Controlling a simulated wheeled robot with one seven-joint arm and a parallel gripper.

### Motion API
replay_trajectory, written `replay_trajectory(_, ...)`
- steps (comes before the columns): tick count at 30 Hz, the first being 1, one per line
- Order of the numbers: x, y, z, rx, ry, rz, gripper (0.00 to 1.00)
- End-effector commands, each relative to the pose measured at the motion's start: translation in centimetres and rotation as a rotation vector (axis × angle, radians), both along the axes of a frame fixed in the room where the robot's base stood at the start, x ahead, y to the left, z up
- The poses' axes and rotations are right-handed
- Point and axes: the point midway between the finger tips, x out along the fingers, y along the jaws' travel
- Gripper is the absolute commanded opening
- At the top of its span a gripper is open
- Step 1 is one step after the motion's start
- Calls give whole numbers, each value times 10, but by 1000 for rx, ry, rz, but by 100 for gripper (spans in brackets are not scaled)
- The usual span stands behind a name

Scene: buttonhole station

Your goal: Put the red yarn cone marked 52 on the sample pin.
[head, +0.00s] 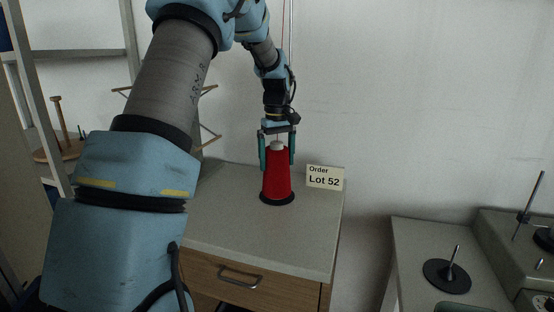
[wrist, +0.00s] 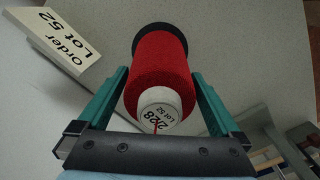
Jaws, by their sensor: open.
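The red yarn cone (head: 277,182) stands upright on a black round base on the grey cabinet top. In the wrist view the cone (wrist: 161,62) shows a white top with a label reading Lot 52. My gripper (head: 277,160) is open above and around the cone's upper part, one green finger on each side. In the wrist view the fingers look apart from the yarn. A black disc with a short upright metal pin (head: 452,258) stands on the right-hand counter; it looks empty. I cannot tell for certain that it is the sample pin.
A sign reading Order Lot 52 (head: 325,178) stands right of the cone. The cabinet top (head: 240,230) is otherwise clear. A gap separates it from the right counter (head: 415,235). A device with a taller rod (head: 528,205) stands far right. A wooden stand (head: 60,125) is at left.

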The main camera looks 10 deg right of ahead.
Motion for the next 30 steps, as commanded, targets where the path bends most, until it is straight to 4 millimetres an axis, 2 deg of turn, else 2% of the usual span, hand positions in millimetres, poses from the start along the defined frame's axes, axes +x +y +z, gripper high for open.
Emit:
replay_trajectory(5, 1, 0, 14, -1, -3, 0, 100)
replay_trajectory(12, 1, -1, 62, -2, -6, 0, 100)
replay_trajectory(18, 1, 0, 94, -2, -4, 0, 100)
replay_trajectory(23, 1, 0, 106, -1, -2, 0, 100)
replay_trajectory(30, 0, 0, 108, 0, 0, 0, 100)
